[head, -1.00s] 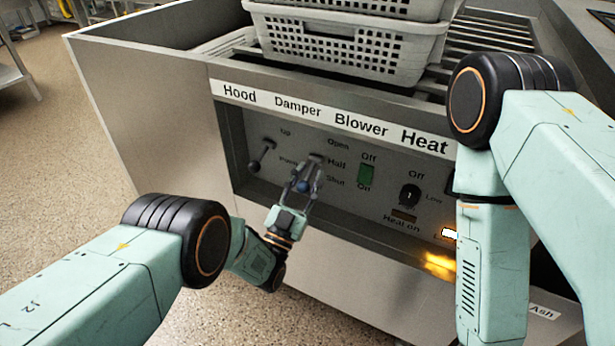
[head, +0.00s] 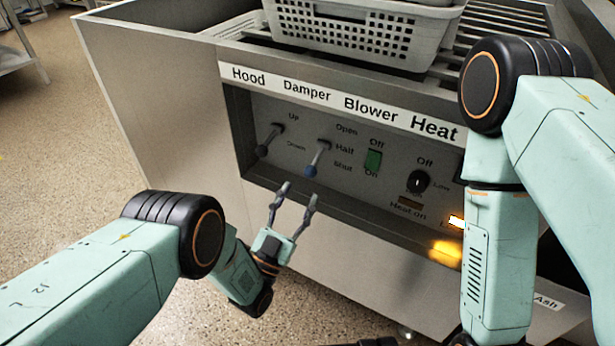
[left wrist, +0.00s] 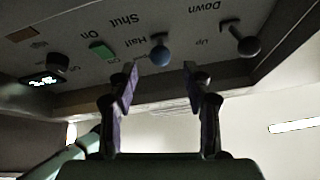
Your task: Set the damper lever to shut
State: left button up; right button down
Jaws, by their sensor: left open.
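The damper lever (head: 318,157) has a grey stem and a blue knob. In the head view it slants down and left from its pivot, its knob low beside the "Shut" label (head: 343,167). My left gripper (head: 299,194) is open and empty, just below and in front of the knob, apart from it. In the left wrist view, the blue knob (left wrist: 160,56) shows beyond and between the spread fingers of this gripper (left wrist: 160,80); the picture is upside down there.
Left of the damper is the hood lever (head: 269,140), also pointing down. To the right are the green blower switch (head: 373,160) and the heat knob (head: 418,182). The panel is recessed, with a lower ledge. A perforated basket (head: 365,35) stands on top.

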pick_arm(q)
jog(key=shift+v, duration=1.55)
